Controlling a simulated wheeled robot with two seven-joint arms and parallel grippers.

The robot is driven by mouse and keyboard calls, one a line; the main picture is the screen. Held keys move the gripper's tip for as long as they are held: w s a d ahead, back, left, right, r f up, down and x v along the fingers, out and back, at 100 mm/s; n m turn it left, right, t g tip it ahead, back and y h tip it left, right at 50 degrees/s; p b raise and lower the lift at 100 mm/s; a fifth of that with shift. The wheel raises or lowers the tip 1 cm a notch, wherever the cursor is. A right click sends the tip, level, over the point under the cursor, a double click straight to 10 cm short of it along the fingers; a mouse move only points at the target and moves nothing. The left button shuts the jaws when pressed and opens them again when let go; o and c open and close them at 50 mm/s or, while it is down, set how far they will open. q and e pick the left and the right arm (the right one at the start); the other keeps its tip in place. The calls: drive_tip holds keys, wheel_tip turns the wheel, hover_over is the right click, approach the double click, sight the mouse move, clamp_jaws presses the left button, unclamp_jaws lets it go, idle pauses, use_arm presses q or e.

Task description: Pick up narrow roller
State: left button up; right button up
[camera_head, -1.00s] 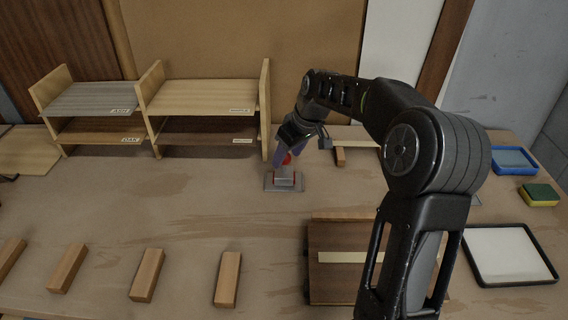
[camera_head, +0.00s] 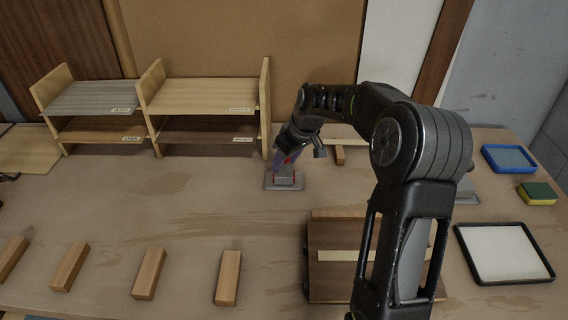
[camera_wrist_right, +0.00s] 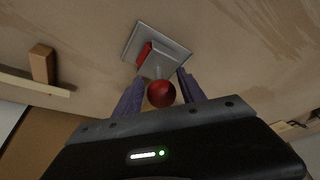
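A grey tool with red parts (camera_head: 284,180), which may be the narrow roller, stands on a grey square plate (camera_head: 270,187) in the middle of the table. In the right wrist view its red ball (camera_wrist_right: 161,94) is nearest the camera, with a grey block (camera_wrist_right: 158,66) and the plate (camera_wrist_right: 175,47) beyond. My right gripper (camera_head: 284,165) is over the tool. In the wrist view its purple fingers (camera_wrist_right: 160,78) are apart, one on each side of the red ball, with small gaps showing. In the head view the gripper hides the ball. My left gripper is out of view.
Shelves (camera_head: 205,93) stand behind left of the tool. A small wooden block (camera_head: 339,155) and a pale strip lie to its right. Several wooden blocks (camera_head: 149,273) line the front. A blue tray (camera_head: 510,158), a sponge (camera_head: 537,193) and a black-rimmed tray (camera_head: 504,252) are at right.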

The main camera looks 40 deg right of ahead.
clamp_jaws()
drive_tip(key=shift+r, duration=0.15)
wheel_tip(320, 180, up, 9)
drive_tip(key=shift+f+b, duration=0.1)
drive_tip(key=shift+b, duration=0.45)
drive_tip(key=shift+r, duration=0.5)
drive_tip(key=shift+r, duration=0.1)
